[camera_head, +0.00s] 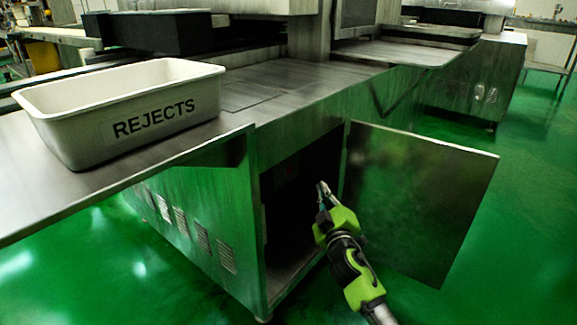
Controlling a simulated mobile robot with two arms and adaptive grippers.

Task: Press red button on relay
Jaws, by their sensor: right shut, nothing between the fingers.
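My right gripper (322,187) is shut and empty. It is at the cabinet opening, in front of and to the right of that patch, with its fingers pointing up and inward. I cannot tell whether it touches anything. My left gripper is out of view.
The right door (420,195) stands swung out beside my right arm. A white REJECTS bin (110,125) sits on the steel worktop (270,88). Green floor (520,220) is clear at the right.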

